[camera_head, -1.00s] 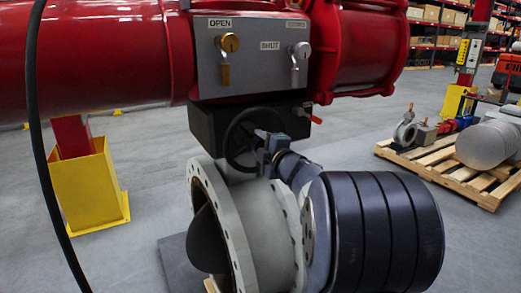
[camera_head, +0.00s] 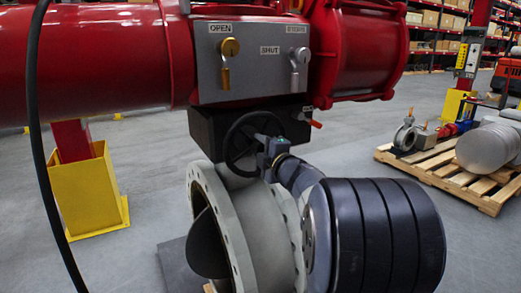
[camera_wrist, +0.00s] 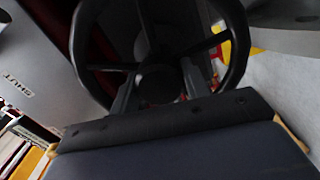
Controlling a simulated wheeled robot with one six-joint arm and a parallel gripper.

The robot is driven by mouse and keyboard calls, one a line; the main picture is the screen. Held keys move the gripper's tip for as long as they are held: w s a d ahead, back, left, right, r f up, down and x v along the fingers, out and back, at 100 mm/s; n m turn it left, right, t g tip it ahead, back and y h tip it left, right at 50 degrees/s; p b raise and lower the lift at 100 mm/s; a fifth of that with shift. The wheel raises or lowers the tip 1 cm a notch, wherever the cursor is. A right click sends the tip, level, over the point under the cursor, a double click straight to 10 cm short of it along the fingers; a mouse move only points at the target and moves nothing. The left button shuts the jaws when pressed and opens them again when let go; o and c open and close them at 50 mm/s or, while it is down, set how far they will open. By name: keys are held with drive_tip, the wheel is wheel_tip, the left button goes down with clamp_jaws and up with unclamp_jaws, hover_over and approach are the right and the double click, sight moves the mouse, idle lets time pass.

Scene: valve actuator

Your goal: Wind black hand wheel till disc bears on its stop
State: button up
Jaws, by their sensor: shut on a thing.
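The black hand wheel (camera_head: 228,146) stands on the side of the black gear housing (camera_head: 204,132) under the red actuator. In the wrist view the wheel's rim (camera_wrist: 79,50), spokes and hub fill the upper middle. My gripper (camera_head: 262,143) reaches the wheel from the right and is shut on it; in the wrist view its fingers (camera_wrist: 158,84) sit either side of the hub area. The exact contact is dark. The dark disc (camera_head: 207,247) stands at an angle inside the grey valve body (camera_head: 238,238). Its stop cannot be made out.
A black cable (camera_head: 38,150) hangs at left. A pallet (camera_head: 440,170) stands at right.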

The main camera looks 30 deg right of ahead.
idle(0.4)
drive_tip(key=o, duration=1.4)
drive_tip(key=s, duration=1)
drive_tip(key=shift+s+d+p, duration=0.15)
drive_tip(key=shift+s+p, duration=0.15)
drive_tip(key=shift+s, duration=0.1)
